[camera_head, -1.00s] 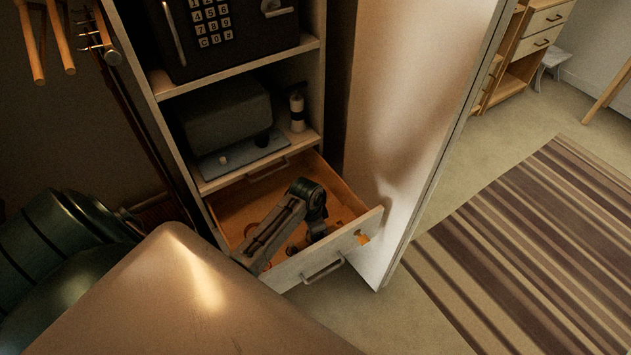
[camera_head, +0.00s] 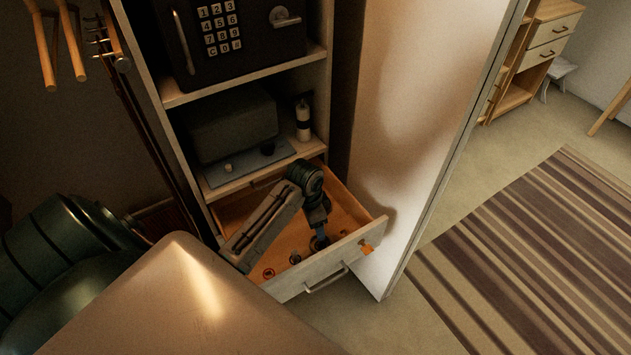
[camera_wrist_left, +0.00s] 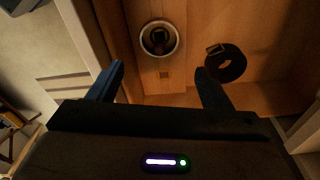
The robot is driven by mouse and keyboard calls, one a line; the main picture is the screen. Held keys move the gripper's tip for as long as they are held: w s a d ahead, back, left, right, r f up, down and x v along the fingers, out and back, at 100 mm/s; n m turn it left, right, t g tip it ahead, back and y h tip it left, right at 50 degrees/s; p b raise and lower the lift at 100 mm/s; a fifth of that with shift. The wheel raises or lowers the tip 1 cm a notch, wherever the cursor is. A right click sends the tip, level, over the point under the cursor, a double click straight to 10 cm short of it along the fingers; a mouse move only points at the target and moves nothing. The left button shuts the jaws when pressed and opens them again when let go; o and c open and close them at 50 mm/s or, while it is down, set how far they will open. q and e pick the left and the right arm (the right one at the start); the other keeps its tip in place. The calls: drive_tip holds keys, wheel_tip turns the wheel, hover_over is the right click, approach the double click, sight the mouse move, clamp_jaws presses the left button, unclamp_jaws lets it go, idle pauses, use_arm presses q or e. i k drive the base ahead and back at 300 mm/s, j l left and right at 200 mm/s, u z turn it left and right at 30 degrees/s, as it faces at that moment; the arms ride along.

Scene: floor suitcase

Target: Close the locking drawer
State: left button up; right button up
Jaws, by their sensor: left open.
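My right gripper is not in view.
The cabinet's open door (camera_head: 425,130) stands to the right of the drawer. Shelves above hold a black safe (camera_head: 240,50), a grey box (camera_head: 235,125) and a small bottle (camera_head: 303,120). A striped rug (camera_head: 540,250) lies on the floor at right.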

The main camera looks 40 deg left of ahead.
sight(350, 223)
drive_tip(key=u, duration=1)
